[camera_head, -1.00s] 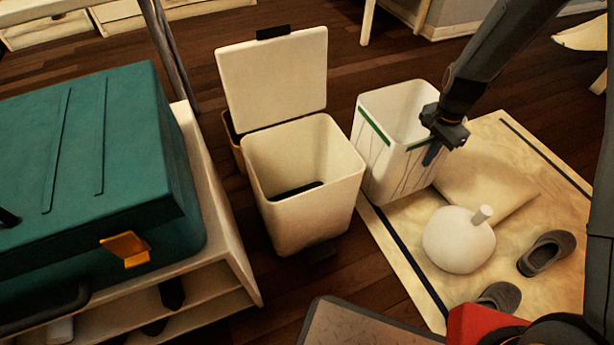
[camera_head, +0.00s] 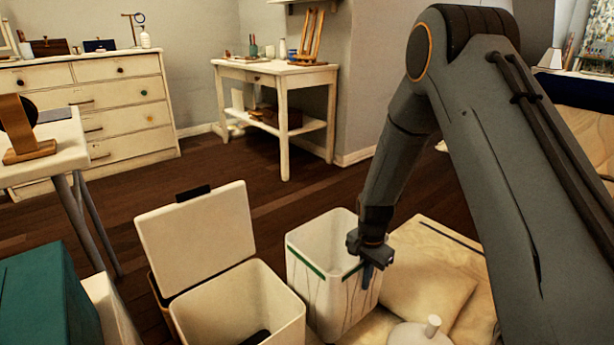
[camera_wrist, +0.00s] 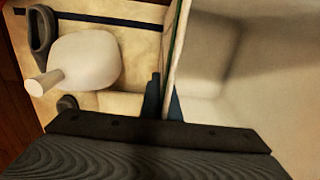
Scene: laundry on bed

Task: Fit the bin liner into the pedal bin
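The pedal bin (camera_head: 255,285) is cream and open, with its lid (camera_head: 195,235) tilted back and a dark patch inside; the bottom of the frame cuts it off. The bin liner (camera_head: 318,285) is a white, open-topped box shape with a green band near its rim. It is upright just right of the bin, apart from it. My gripper (camera_head: 371,268) is at the liner's right rim, pointing down. In the wrist view its blue fingertips (camera_wrist: 164,105) are close together on either side of the thin liner wall. The liner's inside (camera_wrist: 240,105) fills the right of that view.
A white round object with a neck (camera_head: 422,332) and a beige cushion (camera_head: 425,285) lie right of the liner. Dark shoes (camera_wrist: 42,32) show in the wrist view. A teal case (camera_head: 45,300) is at left. A desk (camera_head: 275,75) and a drawer chest (camera_head: 125,100) stand behind open floor.

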